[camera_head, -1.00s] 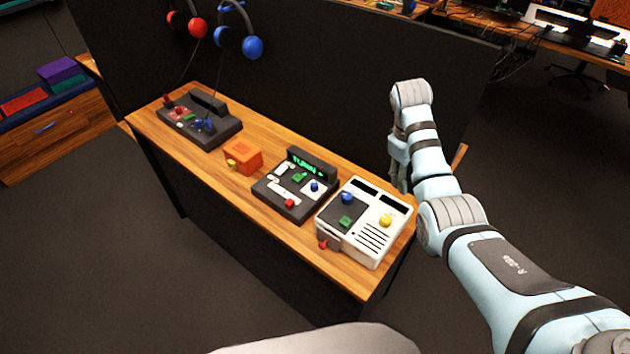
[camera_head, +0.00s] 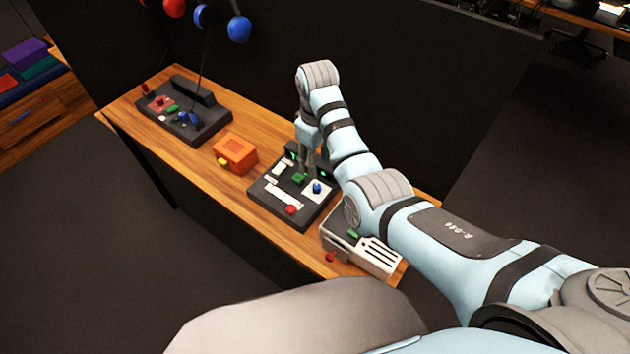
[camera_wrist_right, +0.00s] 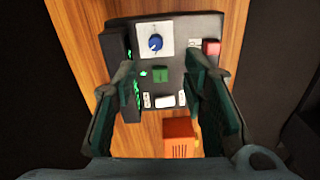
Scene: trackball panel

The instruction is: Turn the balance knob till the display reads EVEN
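The dark panel (camera_head: 262,203) in the middle of the bench carries a blue knob (camera_head: 317,188) on a white plate, a green block (camera_head: 299,178) and a red button (camera_head: 291,209). The blue knob also shows in the right wrist view (camera_wrist_right: 154,43), with a pointer line on it. The display (camera_wrist_right: 135,72) shows green characters edge-on; in the head view my right arm partly covers it and its text cannot be read. My right gripper (camera_head: 304,165) hangs over the panel. In the right wrist view its two fingers (camera_wrist_right: 162,76) are apart and empty, nearest the green block. My left gripper is out of view.
An orange box (camera_head: 236,153) stands left of the panel. A light grey device (camera_head: 377,256) stands on its right, partly under my arm. Another dark panel (camera_head: 208,123) is at the far left. A dark partition (camera_head: 265,75) rises behind the bench.

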